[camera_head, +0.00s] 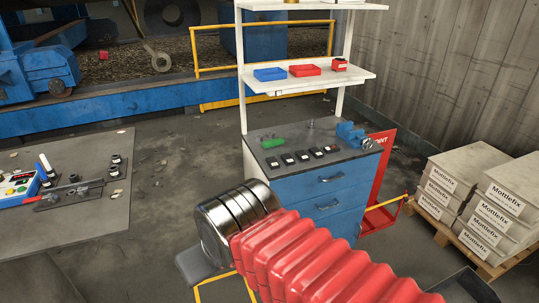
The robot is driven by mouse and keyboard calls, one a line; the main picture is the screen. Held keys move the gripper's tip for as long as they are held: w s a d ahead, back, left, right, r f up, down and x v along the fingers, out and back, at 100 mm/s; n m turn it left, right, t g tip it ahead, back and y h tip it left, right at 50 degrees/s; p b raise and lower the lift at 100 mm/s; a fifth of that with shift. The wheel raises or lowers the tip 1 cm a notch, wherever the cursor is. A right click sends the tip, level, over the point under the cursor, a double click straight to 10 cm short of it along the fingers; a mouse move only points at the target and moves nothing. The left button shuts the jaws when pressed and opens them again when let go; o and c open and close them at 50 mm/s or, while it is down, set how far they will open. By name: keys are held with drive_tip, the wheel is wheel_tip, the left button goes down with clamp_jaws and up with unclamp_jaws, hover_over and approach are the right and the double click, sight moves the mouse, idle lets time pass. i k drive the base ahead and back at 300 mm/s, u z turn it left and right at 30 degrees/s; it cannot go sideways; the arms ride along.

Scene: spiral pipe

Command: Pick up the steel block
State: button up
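Several small dark blocks with pale labels stand in a row on the dark top of the blue-drawered workbench (340,187). One block (287,159) is near the left of this row and another block (317,153) is farther right. The labels are too small to read, so I cannot tell which one is the steel block. A red ribbed sleeve with a shiny metal cylinder at its end, which looks like part of my arm, fills the lower middle in front of the bench. No gripper fingers show.
A green item (273,143) and a blue vise (350,132) are also on the bench. A shelf above holds a blue tray (270,74) and a red tray (305,70). Open floor lies between.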

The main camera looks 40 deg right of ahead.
sight(287, 158)
drive_tip(key=z, duration=0.2)
drive_tip(key=i, duration=1)
drive_tip(key=z, duration=0.45)
